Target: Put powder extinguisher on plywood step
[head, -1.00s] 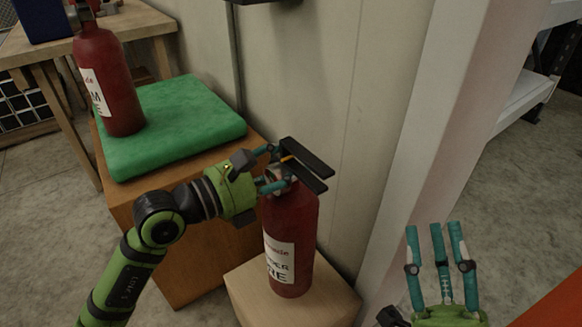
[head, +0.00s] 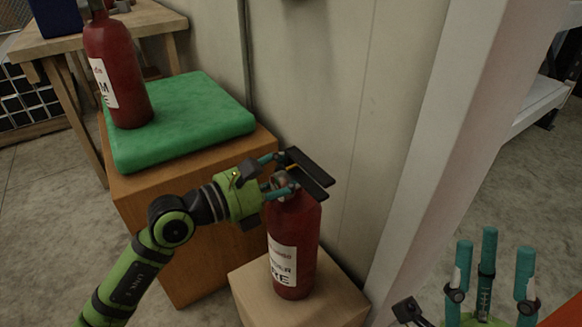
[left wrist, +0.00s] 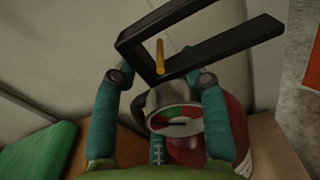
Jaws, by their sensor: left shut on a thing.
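The powder extinguisher (head: 293,240) is red with a white label and a black handle. It is upright, with its base at the top of a low pale wooden block, which looks like the plywood step (head: 258,292). I cannot tell whether its base bears fully on the block. My left gripper (head: 278,181) is shut on the extinguisher's neck below the handle. In the left wrist view its teal fingers flank the neck and the round gauge (left wrist: 183,120). My right gripper (head: 490,255) is open and empty at the lower right, its fingers pointing up.
A second red extinguisher (head: 118,75) stands on a green pad (head: 195,125) on a brown wooden box (head: 190,245) to the left. A wooden table (head: 110,30) is behind it. A wall and a white post (head: 450,130) stand close behind and to the right.

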